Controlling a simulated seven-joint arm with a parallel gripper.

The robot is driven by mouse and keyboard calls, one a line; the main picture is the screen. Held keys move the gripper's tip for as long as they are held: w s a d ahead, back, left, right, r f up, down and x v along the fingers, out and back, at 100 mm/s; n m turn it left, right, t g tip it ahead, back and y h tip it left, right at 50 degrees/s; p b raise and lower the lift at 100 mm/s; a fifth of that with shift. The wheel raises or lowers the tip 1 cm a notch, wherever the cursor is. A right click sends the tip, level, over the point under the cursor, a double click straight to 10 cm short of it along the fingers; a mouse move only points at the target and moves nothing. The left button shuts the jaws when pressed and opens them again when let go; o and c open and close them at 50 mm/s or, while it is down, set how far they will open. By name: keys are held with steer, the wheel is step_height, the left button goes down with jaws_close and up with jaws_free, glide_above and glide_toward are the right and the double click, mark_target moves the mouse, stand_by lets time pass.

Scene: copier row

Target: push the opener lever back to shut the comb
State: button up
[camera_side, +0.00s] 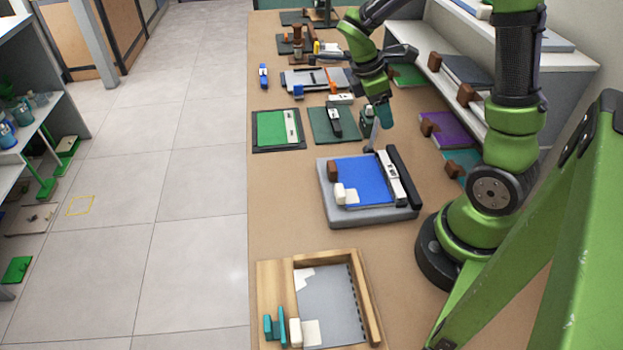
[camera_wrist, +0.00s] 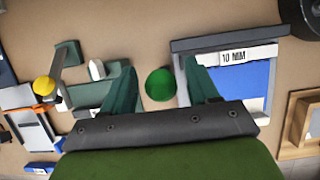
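The comb opener (camera_side: 400,177) is a grey base with a black-and-white bar, and a blue sheet (camera_side: 365,180) lies on it. In the wrist view the bar carries a "10 MM" label (camera_wrist: 235,57). The opener lever (camera_side: 372,136) is a grey arm standing up at the bar's far end. My gripper (camera_side: 384,112) is above the lever's upper end. In the wrist view a round green knob (camera_wrist: 160,84), apparently the lever's top, shows between the two spread dark green fingers of my gripper (camera_wrist: 160,90). Gaps show on both sides of it. The lever's shaft is hidden there.
A wooden tray (camera_side: 275,290) stands at the near end of the table. Green boards (camera_side: 278,130) and another device with a yellow knob (camera_wrist: 44,87) are farther along. A shelf with binders (camera_side: 465,75) runs along the right. Bare table lies left of the opener.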

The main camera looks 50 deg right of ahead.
steer(key=v, duration=0.6)
stand_by(0.6)
steer(key=s+a+r+m+t+y, duration=0.2)
steer(key=a+r+m+t, duration=0.2)
steer(key=a, duration=0.4)
steer(key=s+a+r+m+t+y, duration=0.3)
steer(key=a+m+t, duration=0.3)
steer(key=a+m, duration=0.3)
steer(key=shift+s+r, duration=0.3)
steer(key=shift+r, duration=0.05)
steer(key=shift+a, duration=0.15)
stand_by(0.4)
